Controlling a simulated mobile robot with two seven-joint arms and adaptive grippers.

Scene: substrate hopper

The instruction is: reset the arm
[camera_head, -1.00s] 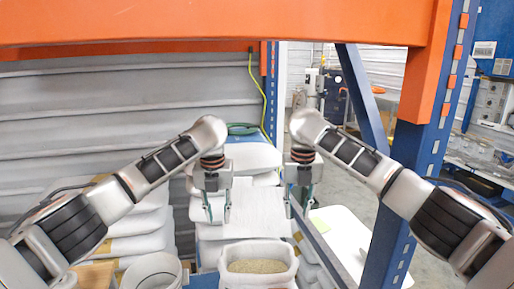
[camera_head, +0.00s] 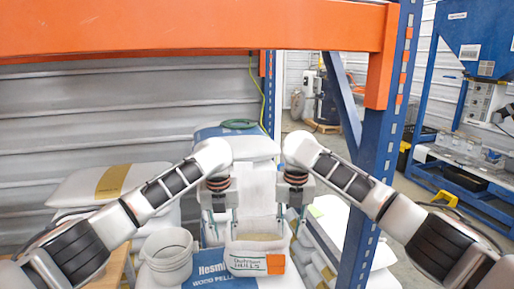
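Both my arms reach in from the sides, with their grippers pointing down near the middle of the head view. My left gripper (camera_head: 223,232) is open, its two fingers apart with nothing seen between them. My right gripper (camera_head: 291,230) is also open and looks empty. A white tub (camera_head: 245,263) with an orange-marked label reading "HULLS" stands below and between them, with tan material inside. The inner fingers overlap the tub's rim in the picture; I cannot tell whether they touch it.
A white bucket (camera_head: 168,262) stands left of the tub. Stacked white sacks (camera_head: 85,185) fill the shelf behind. An orange beam (camera_head: 190,28) crosses above, and a blue rack post (camera_head: 383,150) stands at right. Open floor and a blue machine frame (camera_head: 470,40) lie beyond.

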